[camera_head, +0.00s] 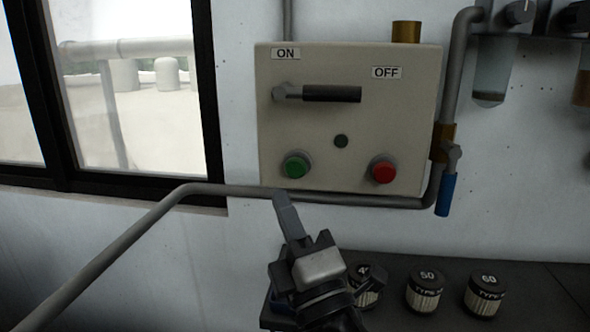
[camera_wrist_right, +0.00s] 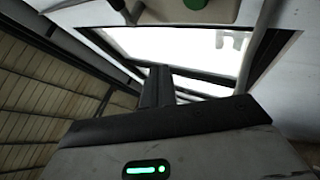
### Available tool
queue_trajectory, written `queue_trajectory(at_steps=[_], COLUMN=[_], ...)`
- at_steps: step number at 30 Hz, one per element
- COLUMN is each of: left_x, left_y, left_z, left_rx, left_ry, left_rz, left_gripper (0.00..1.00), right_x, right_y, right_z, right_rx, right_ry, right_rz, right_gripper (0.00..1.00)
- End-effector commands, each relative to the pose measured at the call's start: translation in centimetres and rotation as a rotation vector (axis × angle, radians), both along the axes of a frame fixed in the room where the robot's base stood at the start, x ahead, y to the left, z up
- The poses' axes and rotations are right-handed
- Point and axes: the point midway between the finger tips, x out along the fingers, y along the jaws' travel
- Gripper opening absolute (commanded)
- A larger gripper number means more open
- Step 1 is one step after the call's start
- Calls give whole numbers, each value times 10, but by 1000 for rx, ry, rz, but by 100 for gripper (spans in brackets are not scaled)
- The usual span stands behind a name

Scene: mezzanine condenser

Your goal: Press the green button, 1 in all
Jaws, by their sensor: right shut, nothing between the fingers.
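The green button (camera_head: 295,166) sits at the lower left of a beige control box (camera_head: 340,65) on the wall. At the top edge of the right wrist view, a green round part (camera_wrist_right: 195,4) that looks like this button is partly cut off. My right gripper (camera_head: 280,200) is shut and empty, its fingers pointing up towards the box. In the head view its tip shows just below and left of the green button, with a visible gap in the picture. Its fingers also show in the right wrist view (camera_wrist_right: 157,82). My left gripper is not in view.
A red button (camera_head: 384,170), a small dark round part (camera_head: 341,141) and a black-handled lever (camera_head: 331,94) are on the same box. A grey pipe (camera_head: 230,190) runs under it. Several black-capped jars, one marked 50 (camera_head: 426,290), stand on a dark shelf at lower right.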

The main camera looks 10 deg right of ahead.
Motion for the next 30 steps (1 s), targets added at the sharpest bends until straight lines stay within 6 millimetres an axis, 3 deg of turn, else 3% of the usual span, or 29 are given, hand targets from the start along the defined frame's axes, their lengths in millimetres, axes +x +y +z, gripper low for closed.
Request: queue_trajectory(at_steps=[8, 21, 30], left_x=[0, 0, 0], left_y=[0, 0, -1], left_z=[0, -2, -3], left_rx=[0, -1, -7], left_ry=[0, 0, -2], left_rz=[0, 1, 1], left_gripper=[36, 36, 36], right_x=[7, 61, 80], right_y=[-3, -26, -34], right_z=[-1, -1, -1], right_rx=[1, 1, 3], right_ry=[3, 2, 4], right_rz=[-1, 1, 2], right_gripper=[0, 0, 0])
